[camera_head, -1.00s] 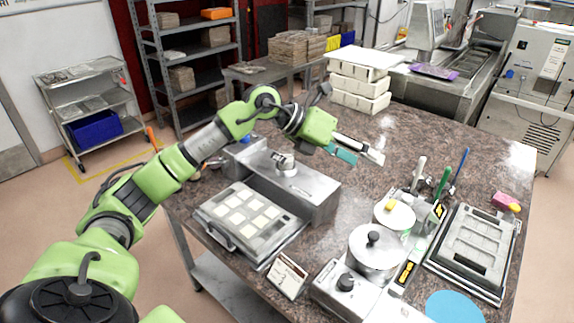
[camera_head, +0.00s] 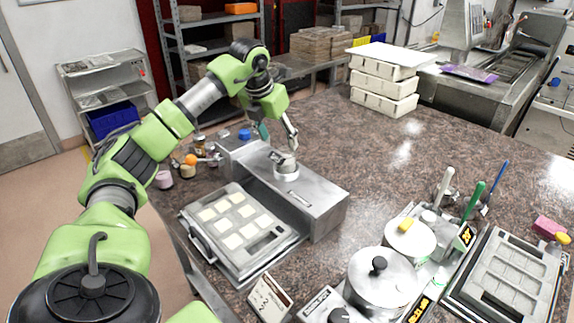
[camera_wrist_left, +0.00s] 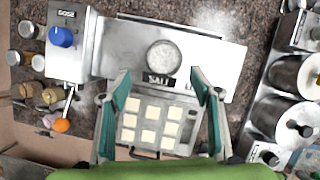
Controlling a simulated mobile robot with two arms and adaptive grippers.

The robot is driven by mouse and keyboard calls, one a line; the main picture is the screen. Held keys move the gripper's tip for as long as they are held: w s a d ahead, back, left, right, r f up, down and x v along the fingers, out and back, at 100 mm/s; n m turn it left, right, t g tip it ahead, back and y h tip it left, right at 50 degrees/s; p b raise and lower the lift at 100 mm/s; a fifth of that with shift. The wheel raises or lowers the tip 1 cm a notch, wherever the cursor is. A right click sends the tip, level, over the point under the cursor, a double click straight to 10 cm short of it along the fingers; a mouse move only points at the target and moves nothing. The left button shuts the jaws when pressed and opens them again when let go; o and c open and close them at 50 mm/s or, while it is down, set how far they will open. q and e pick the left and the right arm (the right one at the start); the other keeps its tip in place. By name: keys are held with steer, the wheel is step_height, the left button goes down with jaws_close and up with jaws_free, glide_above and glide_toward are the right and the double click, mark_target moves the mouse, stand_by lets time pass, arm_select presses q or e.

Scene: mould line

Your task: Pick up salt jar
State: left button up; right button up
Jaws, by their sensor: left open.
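The salt jar (camera_head: 286,168) is a small round metal container standing upright on a long grey metal box (camera_head: 318,208). In the left wrist view the jar (camera_wrist_left: 163,56) shows from above with pale grainy contents, and a black SALT label (camera_wrist_left: 158,80) sits beside it. My left gripper (camera_head: 278,136) is open and empty, pointing down above the jar in the head view. In the left wrist view its two teal-padded fingers (camera_wrist_left: 161,82) are spread wide, with the jar just beyond and between them. My right gripper is out of view.
A mould tray (camera_head: 200,248) with pale squares lies in front of the box. A blue knob (camera_wrist_left: 61,37) and several small jars are left of it. Lidded pots (camera_head: 378,285) stand to the right. The counter (camera_head: 400,160) behind the box is largely clear.

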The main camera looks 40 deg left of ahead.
mark_target(283, 147)
arm_select(q)
steer(key=p+x, duration=0.1)
steer(key=x, duration=0.4)
steer(key=shift+w+d+r+p, duration=0.1)
steer(key=shift+w+d+p, duration=0.05)
steer(key=shift+p, duration=0.15)
steer(key=p+x, duration=0.1)
steer(key=x, duration=0.2)
steer(key=shift+w+d, duration=0.1)
steer(key=shift+w+f, duration=0.15)
steer(key=shift+f, duration=0.3)
steer(key=c, duration=1.3)
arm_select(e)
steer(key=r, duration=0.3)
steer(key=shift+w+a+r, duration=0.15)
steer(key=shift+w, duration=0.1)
